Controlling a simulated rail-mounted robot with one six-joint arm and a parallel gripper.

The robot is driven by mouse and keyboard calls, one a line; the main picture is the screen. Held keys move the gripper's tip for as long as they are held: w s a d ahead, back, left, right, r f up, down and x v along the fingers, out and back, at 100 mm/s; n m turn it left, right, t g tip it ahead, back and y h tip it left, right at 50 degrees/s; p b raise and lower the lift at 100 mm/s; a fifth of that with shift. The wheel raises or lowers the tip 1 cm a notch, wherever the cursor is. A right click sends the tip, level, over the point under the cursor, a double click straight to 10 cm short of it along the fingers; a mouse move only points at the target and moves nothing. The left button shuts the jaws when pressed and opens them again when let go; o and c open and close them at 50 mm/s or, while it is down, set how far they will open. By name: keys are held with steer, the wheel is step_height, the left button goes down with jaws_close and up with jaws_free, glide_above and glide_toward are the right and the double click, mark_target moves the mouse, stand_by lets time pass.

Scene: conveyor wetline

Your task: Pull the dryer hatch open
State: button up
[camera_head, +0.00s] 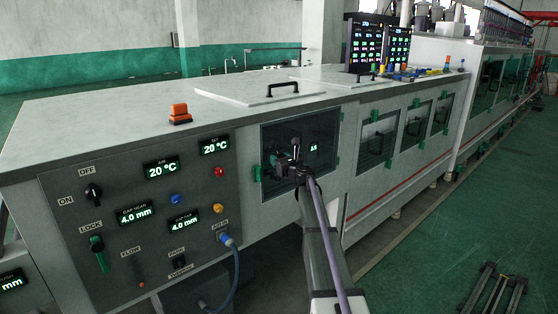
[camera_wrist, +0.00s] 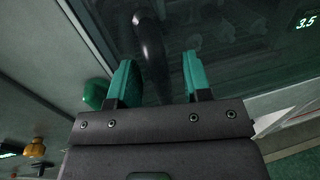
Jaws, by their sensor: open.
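The dryer hatch (camera_head: 325,135) is a dark glass panel in the machine's front. It looks closed, flush with the front. My gripper (camera_head: 296,157) is in front of it and hides its middle. In the wrist view my gripper (camera_wrist: 160,75) is open, with two green fingers pointing at the glass (camera_wrist: 230,35). A dark, rounded bar handle (camera_wrist: 149,35) lies between the fingers, nearer the left one. I cannot tell whether a finger touches it. The handle's lower end is hidden by my gripper.
Left of the hatch is a control panel (camera_head: 140,215) with knobs, displays and a blue cable (camera_head: 236,262). A lid with a black handle (camera_head: 283,86) lies on top. More windows (camera_head: 378,138) run to the right. Green floor (camera_head: 440,240) at the right is mostly clear.

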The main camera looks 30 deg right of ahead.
steer(key=shift+w, duration=0.4)
steer(key=shift+c, duration=0.4)
jaws_close()
